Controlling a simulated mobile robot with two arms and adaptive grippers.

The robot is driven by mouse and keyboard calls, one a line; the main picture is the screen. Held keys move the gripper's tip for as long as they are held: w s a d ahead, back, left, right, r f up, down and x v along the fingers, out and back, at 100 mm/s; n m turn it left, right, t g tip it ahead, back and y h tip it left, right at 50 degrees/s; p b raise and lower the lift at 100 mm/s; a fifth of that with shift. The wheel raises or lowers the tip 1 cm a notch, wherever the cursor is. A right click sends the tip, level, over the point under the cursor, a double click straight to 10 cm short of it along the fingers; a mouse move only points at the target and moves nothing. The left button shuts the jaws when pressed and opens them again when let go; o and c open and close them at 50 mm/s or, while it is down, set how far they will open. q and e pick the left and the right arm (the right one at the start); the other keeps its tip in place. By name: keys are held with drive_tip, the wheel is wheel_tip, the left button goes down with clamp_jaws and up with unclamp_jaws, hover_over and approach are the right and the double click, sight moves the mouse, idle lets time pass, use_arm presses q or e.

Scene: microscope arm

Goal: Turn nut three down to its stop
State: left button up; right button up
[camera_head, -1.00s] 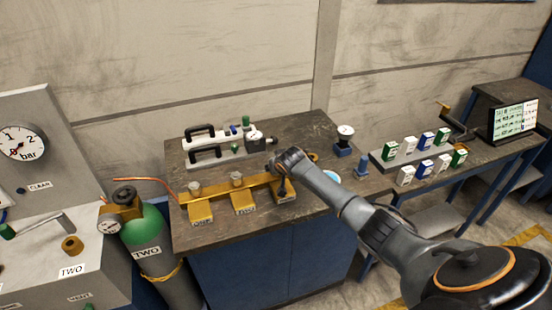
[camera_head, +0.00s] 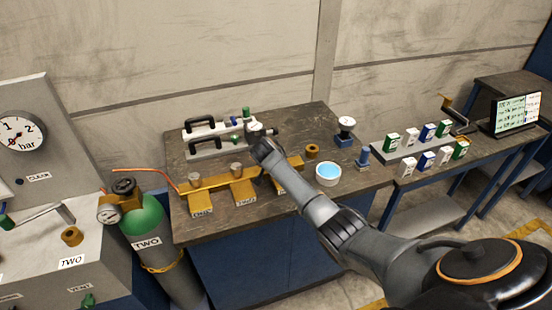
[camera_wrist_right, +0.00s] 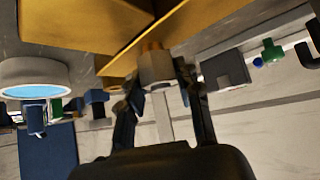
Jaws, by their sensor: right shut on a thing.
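The brass fixture (camera_head: 217,182) on the bench carries three blocks; the first two have grey nuts (camera_head: 194,178) and (camera_head: 236,168) on top. The third block (camera_head: 296,186) is partly covered by my right arm. In the head view the right gripper's fingers are hidden behind its own wrist. In the right wrist view, my right gripper (camera_wrist_right: 160,88) is shut on a grey nut (camera_wrist_right: 156,68), which sits between the fingertips against an orange-brass part beside the brass block (camera_wrist_right: 190,28). Whether the nut touches its stop cannot be seen. My left gripper is not in view.
A white dish with blue liquid (camera_head: 328,173) and a brass ring (camera_head: 312,151) stand right of the fixture. A gauge on a blue base (camera_head: 345,130) is at the back right. The bench's front strip is clear.

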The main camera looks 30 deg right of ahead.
drive_tip(key=shift+f, duration=0.1)
drive_tip(key=o, duration=1.2)
drive_tip(key=shift+c, duration=0.2)
drive_tip(key=v, duration=1.2)
